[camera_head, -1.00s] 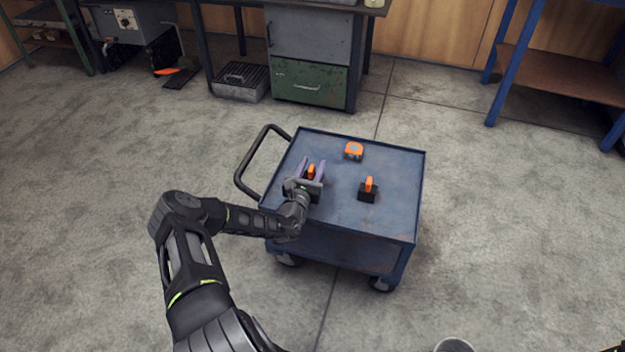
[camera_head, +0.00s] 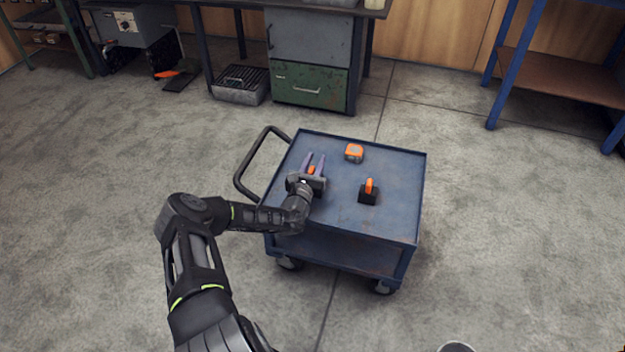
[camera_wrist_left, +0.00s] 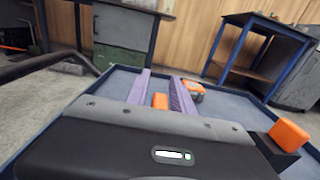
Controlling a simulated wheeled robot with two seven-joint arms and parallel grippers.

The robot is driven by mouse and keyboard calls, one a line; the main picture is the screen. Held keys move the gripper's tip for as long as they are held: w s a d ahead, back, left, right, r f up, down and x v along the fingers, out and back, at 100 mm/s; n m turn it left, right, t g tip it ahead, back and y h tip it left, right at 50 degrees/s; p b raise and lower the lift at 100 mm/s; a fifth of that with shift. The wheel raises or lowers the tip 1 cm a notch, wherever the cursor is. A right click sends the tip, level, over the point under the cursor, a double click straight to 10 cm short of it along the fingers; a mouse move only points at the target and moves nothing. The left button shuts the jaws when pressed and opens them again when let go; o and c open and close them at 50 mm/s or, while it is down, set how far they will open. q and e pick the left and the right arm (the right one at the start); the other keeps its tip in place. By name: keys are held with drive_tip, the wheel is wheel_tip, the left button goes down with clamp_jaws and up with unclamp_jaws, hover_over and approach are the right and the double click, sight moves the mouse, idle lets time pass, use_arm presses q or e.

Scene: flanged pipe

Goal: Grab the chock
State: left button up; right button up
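A black chock with an orange handle (camera_head: 311,170) is on the left part of the blue cart top. Its black body is mostly hidden behind my left gripper. My left gripper (camera_head: 315,162) has its two purple fingers on either side of this handle and looks open, with small gaps. In the left wrist view the orange handle (camera_wrist_left: 160,101) shows between the fingers (camera_wrist_left: 162,92). A second black chock with an orange handle (camera_head: 369,191) stands to the right, apart from the gripper. It also shows at the right of the left wrist view (camera_wrist_left: 288,136). My right gripper is not in view.
The blue cart (camera_head: 400,215) has a raised rim and a dark push handle (camera_head: 250,165) at its left. An orange and grey tape measure (camera_head: 354,153) lies near the back rim.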

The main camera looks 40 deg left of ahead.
use_arm(q)
clamp_jaws()
idle(1.1)
